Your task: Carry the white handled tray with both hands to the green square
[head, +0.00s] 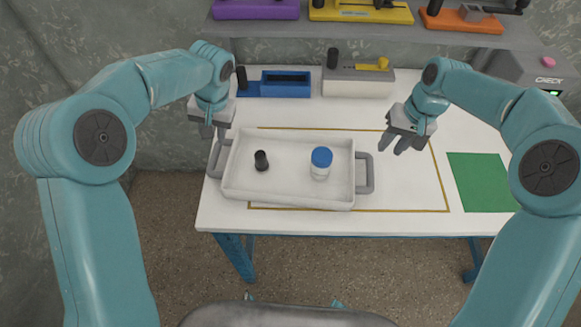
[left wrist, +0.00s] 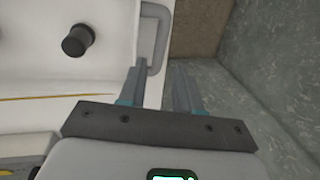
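The white handled tray (head: 290,193) lies on the white table, with a grey handle at each short end. In it stand a black cylinder (head: 261,160) and a white jar with a blue lid (head: 321,162). My left gripper (head: 213,131) is above the tray's left handle (head: 214,158). In the left wrist view its fingers (left wrist: 158,88) are apart with nothing between them, near the handle (left wrist: 153,38). My right gripper (head: 401,144) is open and empty, above and to the right of the right handle (head: 364,173). The green square (head: 481,182) lies flat at the table's right side.
A blue holder (head: 286,83) and a grey block with yellow parts (head: 357,82) stand at the table's back. A shelf (head: 400,38) carries purple, yellow and orange holders. A grey CHECK box (head: 543,75) stands at the back right. The table between tray and green square is clear.

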